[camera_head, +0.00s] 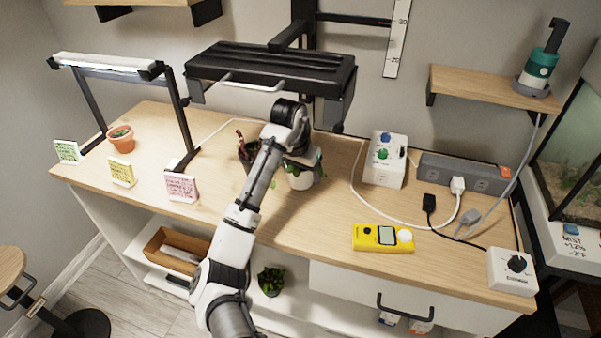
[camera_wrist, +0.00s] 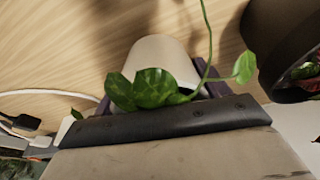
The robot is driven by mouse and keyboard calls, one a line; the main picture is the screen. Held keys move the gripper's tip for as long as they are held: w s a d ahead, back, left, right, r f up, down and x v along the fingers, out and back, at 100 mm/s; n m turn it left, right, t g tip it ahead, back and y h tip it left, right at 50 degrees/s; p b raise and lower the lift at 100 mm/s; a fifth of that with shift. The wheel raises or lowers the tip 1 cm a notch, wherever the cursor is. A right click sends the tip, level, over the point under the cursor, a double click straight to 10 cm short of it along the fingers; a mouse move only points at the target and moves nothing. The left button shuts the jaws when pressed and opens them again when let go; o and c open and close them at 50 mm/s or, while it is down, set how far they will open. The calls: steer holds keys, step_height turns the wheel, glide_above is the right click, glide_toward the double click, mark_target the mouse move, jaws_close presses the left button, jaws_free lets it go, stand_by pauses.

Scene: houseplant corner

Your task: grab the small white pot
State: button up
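The small white pot (camera_head: 299,181) stands upright on the wooden bench below the black lamp, with a green leafy plant in it. In the wrist view the white pot (camera_wrist: 160,60) lies ahead of my gripper, between its two dark purple fingers (camera_wrist: 160,95). The fingers look spread wider than the pot, so my gripper (camera_head: 303,163) appears open around it. Green leaves (camera_wrist: 150,88) hide the pot's near rim and parts of the fingers, so any contact is hidden. In the head view my wrist covers part of the plant.
A dark pot (camera_head: 244,154) stands close to the left of the white pot; a dark pot (camera_wrist: 275,50) is at the right in the wrist view. The black lamp (camera_head: 272,70) hangs low overhead. A white cable (camera_head: 375,205) and yellow meter (camera_head: 382,238) lie to the right.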

steer(key=c, duration=0.6)
steer(key=shift+r, duration=0.15)
